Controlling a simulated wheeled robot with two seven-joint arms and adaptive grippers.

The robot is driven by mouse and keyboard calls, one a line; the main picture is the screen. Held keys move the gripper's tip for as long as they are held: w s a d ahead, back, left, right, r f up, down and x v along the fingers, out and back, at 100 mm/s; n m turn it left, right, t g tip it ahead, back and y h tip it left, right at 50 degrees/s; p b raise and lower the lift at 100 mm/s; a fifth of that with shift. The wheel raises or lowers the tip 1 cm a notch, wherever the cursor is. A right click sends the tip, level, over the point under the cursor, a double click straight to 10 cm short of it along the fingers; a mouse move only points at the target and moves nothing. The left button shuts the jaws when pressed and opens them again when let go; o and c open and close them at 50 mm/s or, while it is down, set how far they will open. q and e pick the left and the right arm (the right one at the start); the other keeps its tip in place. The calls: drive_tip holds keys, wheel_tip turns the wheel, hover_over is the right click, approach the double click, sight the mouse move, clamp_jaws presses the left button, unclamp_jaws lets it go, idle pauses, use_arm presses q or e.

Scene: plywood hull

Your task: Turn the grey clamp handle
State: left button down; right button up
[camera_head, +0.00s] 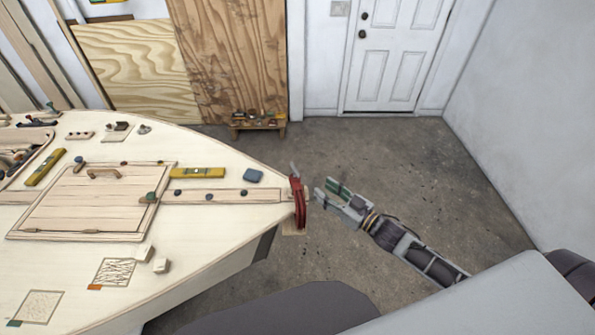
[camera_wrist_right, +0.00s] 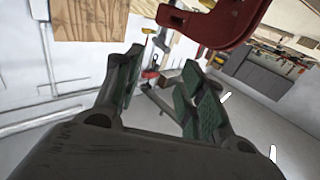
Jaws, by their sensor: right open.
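A red clamp (camera_head: 299,203) sits at the pointed tip of the plywood hull (camera_head: 220,228). Its small grey handle (camera_head: 294,168) sticks up at the clamp's far end. My right gripper (camera_head: 325,189) is open and empty, just to the right of the clamp and apart from it. In the right wrist view the red clamp (camera_wrist_right: 222,26) shows at the top, beyond the open fingers of my right gripper (camera_wrist_right: 163,68). I cannot clearly make out the handle there. My left gripper is not in view.
A low bench (camera_head: 258,122) with tools stands by the back wall. The concrete floor (camera_head: 420,160) right of the hull is clear.

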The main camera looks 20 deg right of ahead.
sight(295, 171)
drive_tip(key=shift+p+x, duration=0.55)
drive_tip(key=shift+x, duration=5.75)
drive_tip(key=shift+c, duration=0.4)
